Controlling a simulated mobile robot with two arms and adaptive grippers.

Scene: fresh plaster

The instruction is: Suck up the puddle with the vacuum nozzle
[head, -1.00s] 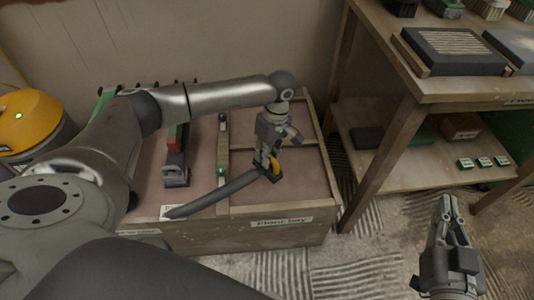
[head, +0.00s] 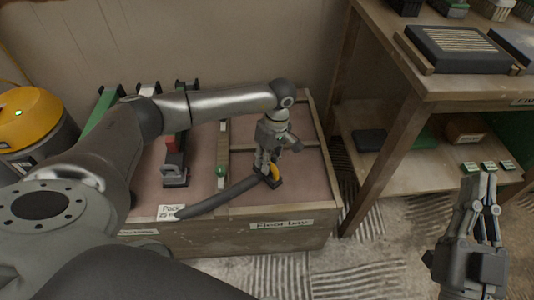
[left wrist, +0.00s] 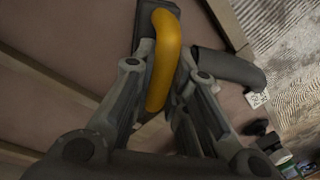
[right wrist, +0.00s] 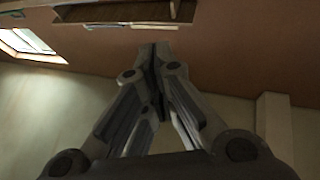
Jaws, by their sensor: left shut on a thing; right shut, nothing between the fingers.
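The vacuum nozzle has a yellow grip (head: 274,171) and a long dark tube (head: 222,198) that reaches left over the front edge of the wooden bin. My left gripper (head: 268,165) is shut on the nozzle's yellow grip, in the bin's right compartment. In the left wrist view the yellow grip (left wrist: 163,62) lies between the fingers, with the dark part behind it. I cannot tell whether the nozzle touches the bin floor. My right gripper (head: 479,185) is shut and empty above the floor at the right; its closed fingers also show in the right wrist view (right wrist: 155,60). I see no puddle.
The wooden bin (head: 300,240) has a "Floor bay" label and upright dividers; tools stand in its left compartment. A yellow and black canister (head: 25,120) stands at the far left. A wooden bench (head: 440,85) with a lower shelf stands at the right. Patterned floor (head: 370,265) lies between.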

